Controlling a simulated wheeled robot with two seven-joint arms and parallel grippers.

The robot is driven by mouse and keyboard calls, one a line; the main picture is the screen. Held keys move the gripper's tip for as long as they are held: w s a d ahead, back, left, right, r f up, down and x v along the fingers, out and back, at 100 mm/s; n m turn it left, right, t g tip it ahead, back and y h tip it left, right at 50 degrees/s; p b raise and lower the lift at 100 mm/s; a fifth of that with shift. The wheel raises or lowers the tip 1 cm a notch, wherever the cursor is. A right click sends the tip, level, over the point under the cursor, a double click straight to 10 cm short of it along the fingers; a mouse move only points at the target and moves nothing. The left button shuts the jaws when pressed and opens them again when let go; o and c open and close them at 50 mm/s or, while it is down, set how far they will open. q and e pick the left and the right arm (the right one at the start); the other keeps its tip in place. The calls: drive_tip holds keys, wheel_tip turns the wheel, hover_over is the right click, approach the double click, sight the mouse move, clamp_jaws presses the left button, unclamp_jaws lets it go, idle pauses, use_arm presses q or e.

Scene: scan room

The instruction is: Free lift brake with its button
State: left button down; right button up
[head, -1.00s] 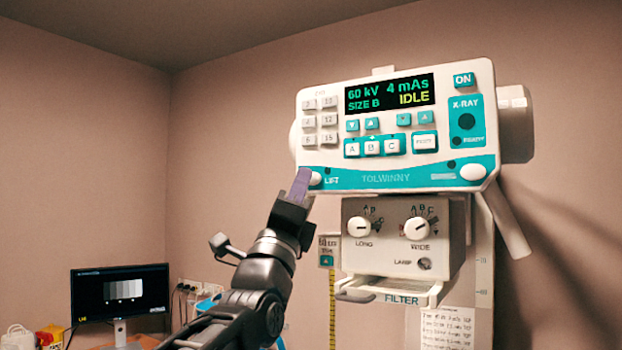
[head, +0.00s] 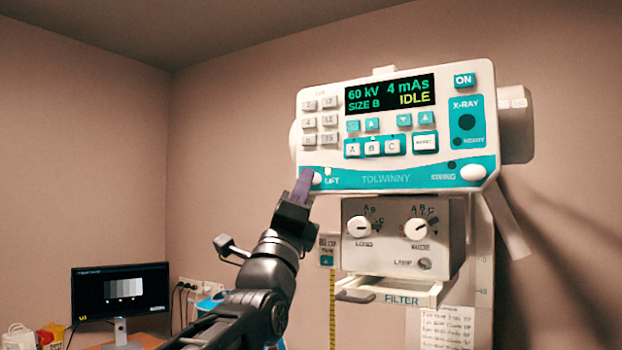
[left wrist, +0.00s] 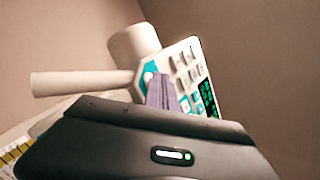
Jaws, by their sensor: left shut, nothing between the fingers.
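The white control head (head: 400,88) hangs in front of me with its display reading IDLE. The round white lift button (head: 317,179) sits at its lower left corner, beside the word LIFT. A small pale spot (head: 327,171) shows just above that word. My left gripper (head: 304,180) is shut and empty, its purple fingertips at the left edge of the button. In the left wrist view, the fingertips (left wrist: 160,92) overlap the panel beside the white button (left wrist: 149,77). I cannot tell for sure whether they press it. My right gripper is out of view.
A matching white button (head: 473,173) marked SWING is at the panel's lower right. The collimator box (head: 385,232) with two knobs and the filter tray (head: 385,290) hang below. A monitor (head: 120,292) stands at lower left.

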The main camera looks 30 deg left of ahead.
use_arm(q)
drive_tip(key=shift+s, duration=0.1)
drive_tip(key=shift+s+b, duration=0.65)
drive_tip(key=shift+s, duration=0.05)
drive_tip(key=s+b, duration=0.3)
drive_tip(key=s, duration=0.2)
drive_tip(key=shift+d+b, duration=0.1)
drive_tip(key=shift+b, duration=0.2)
idle(1.0)
